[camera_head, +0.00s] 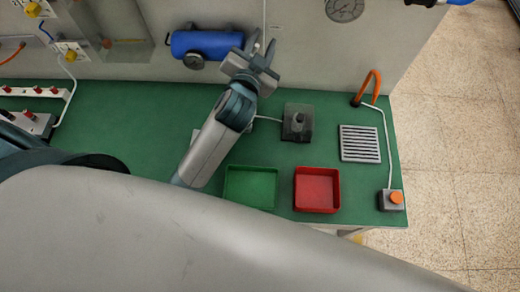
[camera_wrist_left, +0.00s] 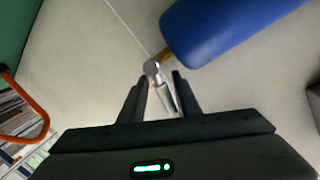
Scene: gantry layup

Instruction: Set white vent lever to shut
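The blue tank (camera_head: 207,44) is mounted on the grey wall at the back of the bench and also shows large in the left wrist view (camera_wrist_left: 225,28). A brass stub (camera_wrist_left: 165,54) comes out of its end, with a pale silvery-white lever (camera_wrist_left: 165,98) on it. The lever slants down between the fingers of my left gripper (camera_head: 262,46). These fingers are apart, one on each side of the lever; I cannot tell whether either touches it. In the head view the lever is not clearly visible. My right gripper is out of view.
The green bench carries a green tray (camera_head: 251,204), a red tray (camera_head: 341,191), a dark box with a knob (camera_head: 297,136), a slotted plate (camera_head: 347,155), an orange hook (camera_head: 375,82) and an orange button (camera_head: 396,197). A round gauge (camera_head: 344,8) is on the wall.

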